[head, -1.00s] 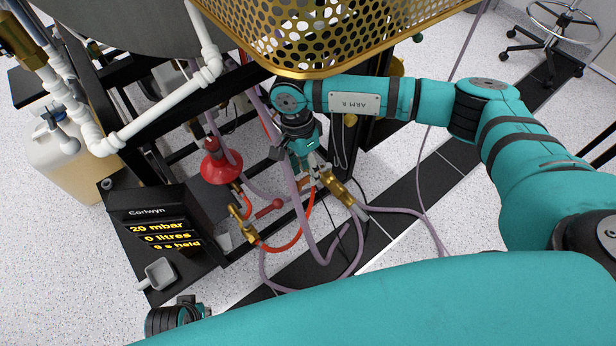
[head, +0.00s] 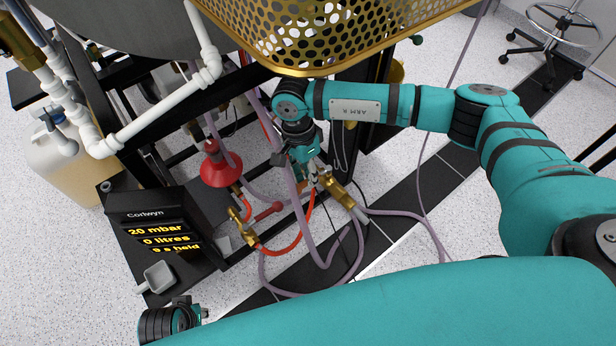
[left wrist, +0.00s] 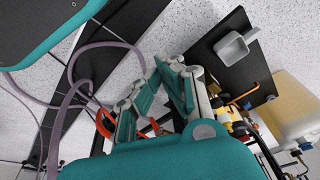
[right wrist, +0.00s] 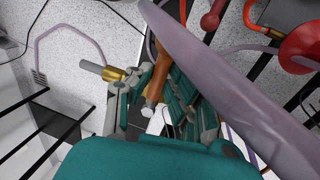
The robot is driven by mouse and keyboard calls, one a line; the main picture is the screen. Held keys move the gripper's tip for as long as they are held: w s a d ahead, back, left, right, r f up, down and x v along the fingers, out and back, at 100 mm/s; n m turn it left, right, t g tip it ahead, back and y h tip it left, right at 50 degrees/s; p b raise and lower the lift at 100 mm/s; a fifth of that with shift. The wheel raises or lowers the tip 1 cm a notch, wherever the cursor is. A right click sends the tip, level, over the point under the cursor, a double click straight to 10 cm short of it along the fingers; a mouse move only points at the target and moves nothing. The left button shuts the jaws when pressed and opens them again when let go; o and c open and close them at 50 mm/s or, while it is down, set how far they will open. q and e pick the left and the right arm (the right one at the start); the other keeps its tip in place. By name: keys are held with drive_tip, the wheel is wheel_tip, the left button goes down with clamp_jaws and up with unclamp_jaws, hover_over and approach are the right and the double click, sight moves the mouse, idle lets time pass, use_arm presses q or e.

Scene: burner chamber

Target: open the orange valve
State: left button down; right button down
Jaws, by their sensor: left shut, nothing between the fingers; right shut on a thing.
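The orange valve's handle (right wrist: 156,78) shows in the right wrist view as an orange-brown lever between my fingers, with a metal end. A brass fitting (right wrist: 112,73) lies just left of it. My right gripper (right wrist: 148,98) is shut on this handle. In the head view my right gripper (head: 314,180) is low by the frame, beside a brass valve body (head: 338,190), and the handle is mostly hidden by the gripper and a hose. My left gripper (left wrist: 165,85) is shut and empty; in the head view it (head: 203,313) is at the bottom left, apart from the valve.
A second brass valve with a red handle (head: 268,211) is left of my right gripper. Purple hoses (head: 315,245) hang close in front. A perforated gold basket (head: 300,45) is above my right arm. A black display (head: 155,225) reads 20 mbar, 0 litres.

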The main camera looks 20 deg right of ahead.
drive_tip(key=s+d+n, duration=0.2)
drive_tip(key=n, duration=0.1)
drive_tip(key=shift+s+f+h+b, duration=0.15)
drive_tip(key=shift+s+h+b, duration=0.15)
drive_tip(key=shift+s, duration=0.1)
drive_tip(key=c, duration=2)
unclamp_jaws()
drive_tip(key=shift+s+d+n, duration=0.4)
drive_tip(key=shift+n, duration=0.2)
use_arm(q)
drive_tip(key=shift+w+a+r+b, duration=0.15)
drive_tip(key=shift+r+b, duration=0.15)
drive_tip(key=shift+r, duration=1.65)
use_arm(e)
drive_tip(key=shift+o, duration=0.2)
drive_tip(key=shift+s+d+n, duration=0.3)
drive_tip(key=shift+d+n, duration=0.1)
drive_tip(key=shift+n, duration=0.1)
